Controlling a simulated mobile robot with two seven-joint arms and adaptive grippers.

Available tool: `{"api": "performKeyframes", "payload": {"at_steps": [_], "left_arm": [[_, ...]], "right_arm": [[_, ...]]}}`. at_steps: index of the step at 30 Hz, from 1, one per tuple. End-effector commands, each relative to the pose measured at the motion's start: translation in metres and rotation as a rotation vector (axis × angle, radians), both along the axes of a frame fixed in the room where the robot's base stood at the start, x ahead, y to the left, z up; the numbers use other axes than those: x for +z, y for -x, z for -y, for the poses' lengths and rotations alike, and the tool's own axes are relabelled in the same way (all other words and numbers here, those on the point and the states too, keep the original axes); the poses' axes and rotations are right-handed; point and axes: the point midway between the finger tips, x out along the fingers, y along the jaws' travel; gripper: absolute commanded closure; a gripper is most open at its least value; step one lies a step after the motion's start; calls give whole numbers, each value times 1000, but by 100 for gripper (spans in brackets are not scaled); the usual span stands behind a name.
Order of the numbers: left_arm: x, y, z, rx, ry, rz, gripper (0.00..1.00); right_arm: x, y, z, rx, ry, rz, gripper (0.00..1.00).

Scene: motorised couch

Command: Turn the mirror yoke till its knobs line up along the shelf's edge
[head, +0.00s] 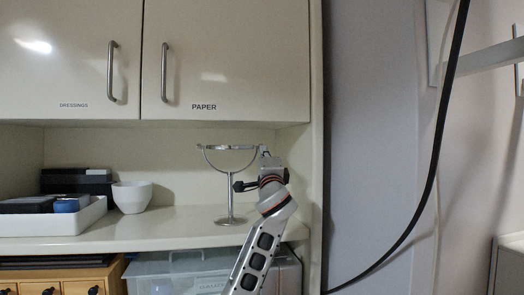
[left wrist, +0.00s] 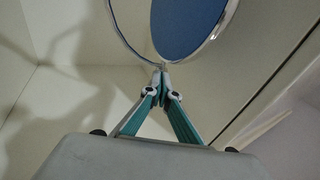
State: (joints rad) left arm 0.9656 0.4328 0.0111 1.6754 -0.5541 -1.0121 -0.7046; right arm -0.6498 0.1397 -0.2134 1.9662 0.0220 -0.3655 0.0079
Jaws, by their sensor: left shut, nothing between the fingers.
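The mirror stands on the shelf (head: 150,229) on a thin silver post with a round foot. Its U-shaped yoke (head: 215,168) opens upward, and the mirror disc (head: 228,147) lies almost edge-on between the arms. The left knob (head: 199,147) shows; the right knob is hard to make out beside my gripper. My left gripper (head: 264,151) is at the yoke's right end. In the left wrist view the shut fingertips (left wrist: 160,72) are close below the disc's blue face (left wrist: 188,22) and the curved yoke (left wrist: 126,38); whether they touch is unclear. My right gripper is out of view.
A white bowl (head: 132,196) and a white tray (head: 60,222) with dark boxes stand left on the shelf. Closed cabinets (head: 225,60) hang above. A side panel (head: 316,150) bounds the shelf on the right. A clear bin (head: 175,265) sits below.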

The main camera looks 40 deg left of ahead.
Motion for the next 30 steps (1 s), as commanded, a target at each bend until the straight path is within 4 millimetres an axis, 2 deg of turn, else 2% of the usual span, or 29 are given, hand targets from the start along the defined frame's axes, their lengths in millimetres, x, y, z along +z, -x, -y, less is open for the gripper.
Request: {"api": "performKeyframes", "payload": {"at_steps": [7, 11, 24, 30], "left_arm": [[-2, 0, 1, 0, 0, -2, 100], [-6, 4, 7, -3, 0, 0, 100], [-44, 49, 65, -3, 1, -2, 100], [-54, 62, 81, -2, 0, -1, 100]], "right_arm": [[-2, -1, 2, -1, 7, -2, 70], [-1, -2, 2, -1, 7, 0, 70], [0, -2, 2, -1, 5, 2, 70], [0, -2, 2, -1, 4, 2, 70]]}}
